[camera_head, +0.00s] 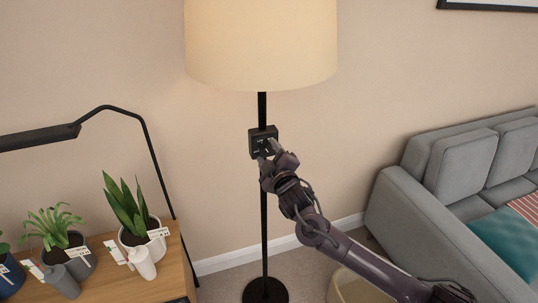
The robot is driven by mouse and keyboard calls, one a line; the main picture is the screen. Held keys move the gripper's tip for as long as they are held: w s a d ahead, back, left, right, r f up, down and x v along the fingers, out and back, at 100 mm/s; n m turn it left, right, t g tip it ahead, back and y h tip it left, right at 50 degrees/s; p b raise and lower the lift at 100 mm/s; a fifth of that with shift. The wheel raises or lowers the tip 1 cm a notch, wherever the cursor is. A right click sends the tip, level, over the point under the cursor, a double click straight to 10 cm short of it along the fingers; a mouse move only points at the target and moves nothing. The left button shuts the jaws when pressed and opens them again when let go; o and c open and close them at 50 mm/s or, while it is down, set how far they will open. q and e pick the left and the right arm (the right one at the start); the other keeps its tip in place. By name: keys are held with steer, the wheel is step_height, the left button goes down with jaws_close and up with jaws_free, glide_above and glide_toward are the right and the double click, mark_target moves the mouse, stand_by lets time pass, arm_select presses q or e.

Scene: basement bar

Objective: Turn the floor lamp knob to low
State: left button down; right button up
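The floor lamp has a cream shade (262,45), a thin black pole (264,210) and a round black base (265,291). A small black control box (257,137) with white markings sits on the pole below the shade. My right gripper (268,152) is at the lower front of this box, its fingertips touching or very near it. The knob is largely hidden by the gripper and too small to make out. The finger gap is too small to judge. My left gripper is not in view.
A wooden table (172,270) at the left bears several potted plants, including a tall-leaved one (128,205), and small bottles (142,262). A black desk lamp (40,138) arches over it. A grey sofa (425,225) stands at the right. A bin-like container (350,288) is below my arm.

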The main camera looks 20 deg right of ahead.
steer(key=shift+s+f, duration=0.1)
steer(key=shift+s, duration=0.2)
steer(key=s+b, duration=0.2)
steer(key=s, duration=0.5)
steer(key=shift+s+d, duration=0.1)
steer(key=shift+d, duration=0.05)
